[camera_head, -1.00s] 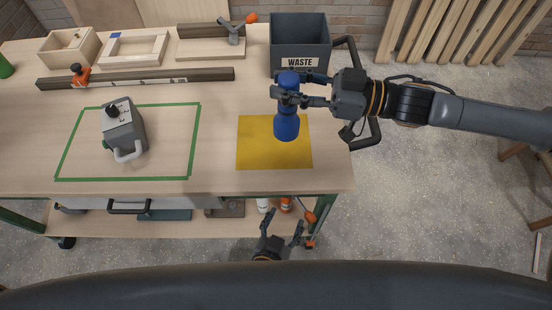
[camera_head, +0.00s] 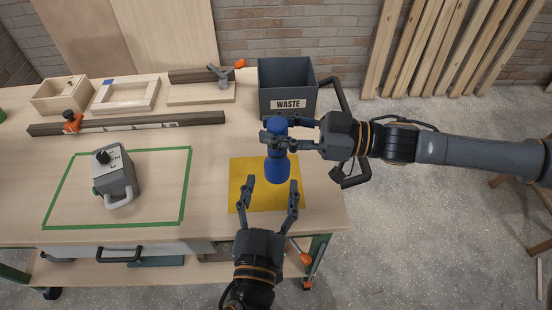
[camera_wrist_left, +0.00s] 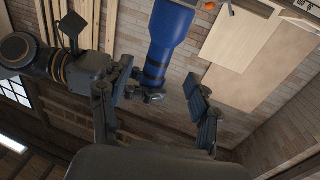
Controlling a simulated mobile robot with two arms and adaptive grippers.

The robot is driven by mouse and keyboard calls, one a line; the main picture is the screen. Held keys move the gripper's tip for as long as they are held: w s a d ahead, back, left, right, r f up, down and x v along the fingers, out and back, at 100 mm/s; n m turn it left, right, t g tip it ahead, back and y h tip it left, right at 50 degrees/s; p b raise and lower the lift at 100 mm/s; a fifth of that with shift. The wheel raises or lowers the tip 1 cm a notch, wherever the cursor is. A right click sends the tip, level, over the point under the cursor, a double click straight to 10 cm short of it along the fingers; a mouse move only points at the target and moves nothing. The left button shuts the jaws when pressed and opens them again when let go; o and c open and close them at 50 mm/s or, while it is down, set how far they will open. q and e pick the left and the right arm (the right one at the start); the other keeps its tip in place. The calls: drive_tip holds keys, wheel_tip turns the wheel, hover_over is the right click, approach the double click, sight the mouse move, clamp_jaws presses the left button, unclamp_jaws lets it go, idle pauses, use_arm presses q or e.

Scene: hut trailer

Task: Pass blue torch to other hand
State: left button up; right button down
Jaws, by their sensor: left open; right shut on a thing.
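The blue torch (camera_head: 277,167) is upright above the yellow mat (camera_head: 240,190) at the bench's right end. My right gripper (camera_head: 275,140) is shut on the torch near its upper part, coming in from the right. My left gripper (camera_head: 270,190) is open and empty, just in front of the torch, with its fingers spread to either side of the torch's lower end in the head view. In the left wrist view the torch (camera_wrist_left: 168,40) shows beyond the open fingers of the left gripper (camera_wrist_left: 155,105). I cannot see contact between the left fingers and the torch.
The waste bin (camera_head: 288,90) stands behind the torch. A grey device (camera_head: 117,180) with a handle sits inside a green-taped rectangle (camera_head: 185,185) on the left. Wooden frames (camera_head: 125,96) and a long bar (camera_head: 150,122) lie at the back. The bench between tape and mat is clear.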

sight(276, 162)
use_arm(q)
drive_tip(key=x, duration=0.9)
clamp_jaws()
use_arm(e)
drive_tip(key=c, duration=0.8)
unclamp_jaws()
drive_tip(key=shift+d, duration=0.15)
